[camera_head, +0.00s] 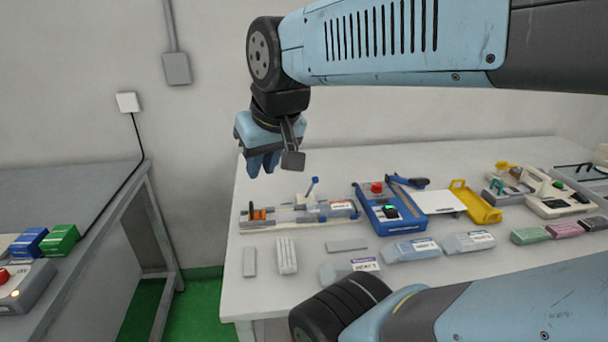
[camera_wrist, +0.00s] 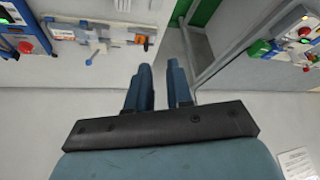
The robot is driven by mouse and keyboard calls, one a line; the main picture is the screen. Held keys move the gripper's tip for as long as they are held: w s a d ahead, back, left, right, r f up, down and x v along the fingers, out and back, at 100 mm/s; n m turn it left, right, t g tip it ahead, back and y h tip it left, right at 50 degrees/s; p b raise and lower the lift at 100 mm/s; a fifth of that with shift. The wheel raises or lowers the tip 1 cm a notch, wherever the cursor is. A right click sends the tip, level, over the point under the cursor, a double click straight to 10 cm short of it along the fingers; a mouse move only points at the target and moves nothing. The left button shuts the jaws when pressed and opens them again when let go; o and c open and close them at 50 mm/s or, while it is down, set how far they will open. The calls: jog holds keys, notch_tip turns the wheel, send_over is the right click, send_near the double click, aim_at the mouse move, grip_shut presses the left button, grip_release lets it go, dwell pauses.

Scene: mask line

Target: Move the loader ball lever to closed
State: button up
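The loader (camera_head: 290,214) is a low, long pale fixture near the left end of the white table, with an orange part at its left end. Its lever (camera_head: 313,186) has a blue tip and stands up from the middle, leaning slightly right. In the wrist view the lever's blue ball (camera_wrist: 89,62) shows at the upper left, beside the loader (camera_wrist: 115,35). My gripper (camera_head: 262,168) hangs above and left of the lever, clear of it. Its two blue fingers (camera_wrist: 159,68) are apart with nothing between them.
A blue box with a red button (camera_head: 377,188) stands right of the loader. Grey blocks (camera_head: 347,245) and labelled packs (camera_head: 410,249) lie in front. A yellow tray (camera_head: 474,202) is farther right. A second table (camera_head: 60,190) stands left, across a gap.

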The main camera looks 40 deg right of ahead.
jog(key=shift+w+d+f+m, duration=0.2)
jog(key=shift+w+m, duration=0.15)
jog(key=shift+m, duration=0.15)
jog(key=shift+c, duration=0.7)
jog(key=w+d+f+m, duration=0.1)
jog(key=m, duration=0.1)
jog(key=w+d+f+m+g+y, duration=0.1)
jog(key=w+d+m, duration=0.1)
jog(key=m, duration=0.1)
jog(key=w+d+f+m, duration=0.1)
jog(key=w+d+m, duration=0.1)
jog(key=shift+g+y, duration=0.4)
grip_shut()
jog(key=d+f+m+t, duration=0.1)
jog(key=d+f+m, duration=0.2)
jog(key=d+m, duration=0.4)
jog(key=w+d+f+m+t+y, duration=0.1)
jog(key=d+f+m, duration=0.3)
jog(key=d+m, duration=0.4)
jog(key=w+d+f+m+t+y, duration=0.1)
jog(key=d+f+m+t, duration=0.2)
jog(key=d+m, duration=0.4)
jog(key=d+f, duration=0.1)
jog(key=d, duration=0.7)
jog(key=shift+w+f+m, duration=0.2)
jog(key=shift+w+m, duration=0.05)
jog(key=shift+m, duration=0.05)
